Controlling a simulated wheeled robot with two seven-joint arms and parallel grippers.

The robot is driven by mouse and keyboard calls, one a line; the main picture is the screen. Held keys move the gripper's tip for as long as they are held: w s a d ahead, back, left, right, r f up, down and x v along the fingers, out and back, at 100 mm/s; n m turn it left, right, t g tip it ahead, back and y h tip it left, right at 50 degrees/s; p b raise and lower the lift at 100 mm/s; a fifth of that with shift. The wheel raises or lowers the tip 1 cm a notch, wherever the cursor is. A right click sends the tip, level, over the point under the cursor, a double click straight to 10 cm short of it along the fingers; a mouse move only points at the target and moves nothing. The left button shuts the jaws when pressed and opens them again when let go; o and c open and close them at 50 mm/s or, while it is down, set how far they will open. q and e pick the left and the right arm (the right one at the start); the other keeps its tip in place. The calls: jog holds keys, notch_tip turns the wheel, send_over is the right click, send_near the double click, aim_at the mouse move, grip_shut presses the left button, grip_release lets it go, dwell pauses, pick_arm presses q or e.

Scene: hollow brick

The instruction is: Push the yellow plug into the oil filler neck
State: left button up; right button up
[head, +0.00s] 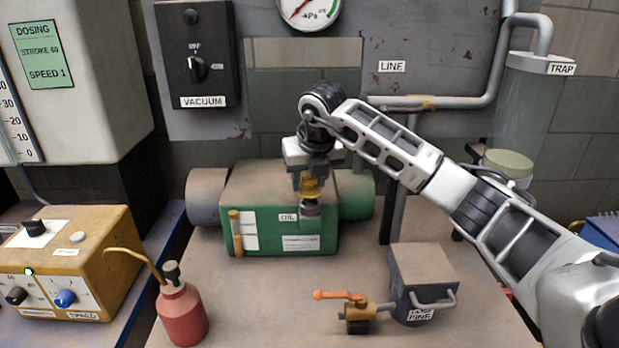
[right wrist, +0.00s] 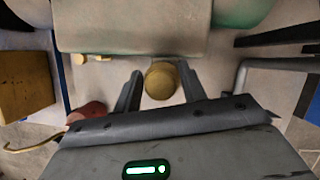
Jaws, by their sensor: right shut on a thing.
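The yellow plug (head: 310,187) is between the fingers of my right gripper (head: 310,184), which is shut on it and points down. The right wrist view shows the round top of the plug (right wrist: 160,80) between the two dark fingers (right wrist: 160,92). The oil filler neck (head: 311,208) is a short grey collar at the front of the green pump (head: 262,195), beside the OIL label. The plug appears directly above the neck in the head view. I cannot tell whether it touches the neck or has entered it. The neck is hidden in the right wrist view. My left gripper is not in view.
A red oil can (head: 181,314) stands at the front left, near the yellow dosing box (head: 75,262). An orange-handled valve (head: 352,309) and a grey box (head: 422,285) stand at the front right. The bench (head: 260,300) before the pump is mostly clear.

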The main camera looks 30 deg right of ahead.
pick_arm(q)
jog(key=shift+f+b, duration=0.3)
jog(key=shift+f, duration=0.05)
pick_arm(e)
jog(key=shift+f, duration=0.4)
pick_arm(q)
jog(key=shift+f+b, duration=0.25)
jog(key=shift+b, duration=0.3)
pick_arm(e)
jog(key=shift+f, duration=0.75)
jog(key=o, duration=1.1)
jog(key=shift+c, duration=0.2)
jog(key=shift+r, duration=0.15)
pick_arm(q)
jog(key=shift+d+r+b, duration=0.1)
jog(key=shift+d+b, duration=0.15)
jog(key=shift+b, duration=0.2)
pick_arm(e)
jog(key=v, duration=1.5)
jog(key=shift+r, duration=0.35)
